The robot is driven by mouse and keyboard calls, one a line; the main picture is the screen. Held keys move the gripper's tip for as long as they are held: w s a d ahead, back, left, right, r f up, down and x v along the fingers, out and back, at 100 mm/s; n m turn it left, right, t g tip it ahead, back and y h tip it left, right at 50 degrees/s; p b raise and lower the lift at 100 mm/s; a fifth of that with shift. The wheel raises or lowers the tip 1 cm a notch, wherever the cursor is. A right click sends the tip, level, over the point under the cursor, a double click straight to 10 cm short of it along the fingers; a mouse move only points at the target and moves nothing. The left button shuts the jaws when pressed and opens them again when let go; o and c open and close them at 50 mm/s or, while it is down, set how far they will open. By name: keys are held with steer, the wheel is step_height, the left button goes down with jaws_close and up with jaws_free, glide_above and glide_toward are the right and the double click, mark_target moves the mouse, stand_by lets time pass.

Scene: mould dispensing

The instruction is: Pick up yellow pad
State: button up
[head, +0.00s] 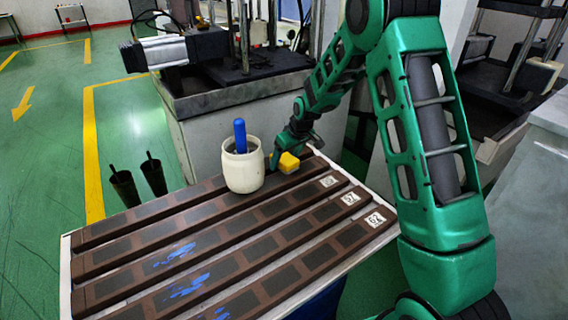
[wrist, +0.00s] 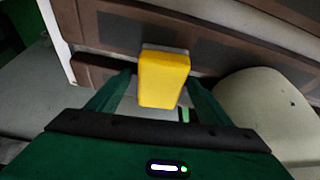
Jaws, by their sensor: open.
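The yellow pad (head: 288,162) is a small block at the far right end of the brown mould strips, just right of the white pot. In the wrist view the yellow pad (wrist: 163,79) lies between my fingers, with a grey layer along its far edge. My gripper (head: 276,158) is beside the pad in the head view, partly hidden by it. In the wrist view my gripper (wrist: 160,90) is open, with one green finger on each side of the pad. I cannot tell whether either finger touches it.
A white pot (head: 243,172) with a blue handle (head: 240,136) stands close to my gripper; the pot (wrist: 255,105) also shows at right in the wrist view. Brown mould strips (head: 215,228) with blue smears cover the table. A grey machine (head: 225,110) stands behind.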

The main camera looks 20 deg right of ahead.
mark_target(286, 158)
steer(key=c, duration=1.2)
steer(key=shift+o, duration=0.2)
steer(key=shift+r, duration=0.1)
step_height(286, 158, up, 10)
steer(key=shift+f, duration=0.1)
steer(key=shift+o, duration=0.7)
